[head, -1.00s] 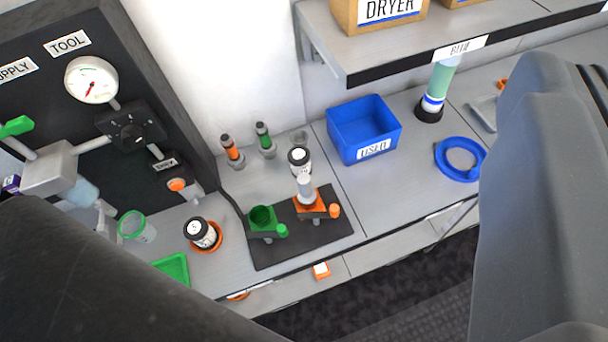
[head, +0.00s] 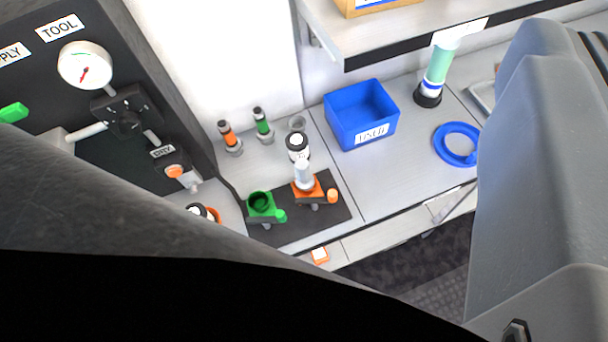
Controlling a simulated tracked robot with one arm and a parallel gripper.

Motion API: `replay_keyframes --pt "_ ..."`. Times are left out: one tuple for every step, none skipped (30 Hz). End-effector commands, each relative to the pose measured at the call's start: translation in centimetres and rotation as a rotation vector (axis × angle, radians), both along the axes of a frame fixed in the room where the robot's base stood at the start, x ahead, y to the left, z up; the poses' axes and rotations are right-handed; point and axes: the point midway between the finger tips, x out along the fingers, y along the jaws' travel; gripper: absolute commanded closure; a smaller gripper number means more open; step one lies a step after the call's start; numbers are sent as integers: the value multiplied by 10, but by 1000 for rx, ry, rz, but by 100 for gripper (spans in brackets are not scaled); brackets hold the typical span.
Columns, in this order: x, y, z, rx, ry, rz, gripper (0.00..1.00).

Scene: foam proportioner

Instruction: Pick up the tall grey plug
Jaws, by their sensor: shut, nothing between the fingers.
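A tall pale grey cylinder, which looks like the tall grey plug (head: 303,175), stands upright in the orange holder (head: 307,193) on a dark mat (head: 325,212) on the bench. Next to it on the left, the green holder (head: 261,203) has a dark round opening with nothing standing in it. A jar with a white lid and black body (head: 297,148) stands just behind the plug. My gripper's fingers are not visible. Large dark and grey shapes of my own arm fill the lower left and the right side.
A blue bin (head: 362,116) stands right of the mat, with a blue ring (head: 456,144) and a green-and-blue cylinder (head: 437,75) further right. A shelf (head: 400,35) overhangs the back. The gauge panel (head: 85,65) rises at left.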

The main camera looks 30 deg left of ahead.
Motion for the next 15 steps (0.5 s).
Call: replay_keyframes --pt "0 0 0 0 0 0 100" --pt "0 0 0 0 0 0 100" --pt "0 0 0 0 0 0 100" --pt "0 0 0 0 0 0 100" --pt "0 0 0 0 0 0 100" --pt "0 0 0 0 0 0 100" --pt "0 0 0 0 0 0 100" --pt "0 0 0 0 0 0 100" --pt "0 0 0 0 0 0 100" --pt "0 0 0 0 0 0 100" --pt "0 0 0 0 0 0 94" --pt "1 0 -1 0 1 1 83" --pt "3 1 -4 -1 2 2 75" --pt "6 2 -9 -1 5 4 67" --pt "12 3 -21 -2 10 10 55"
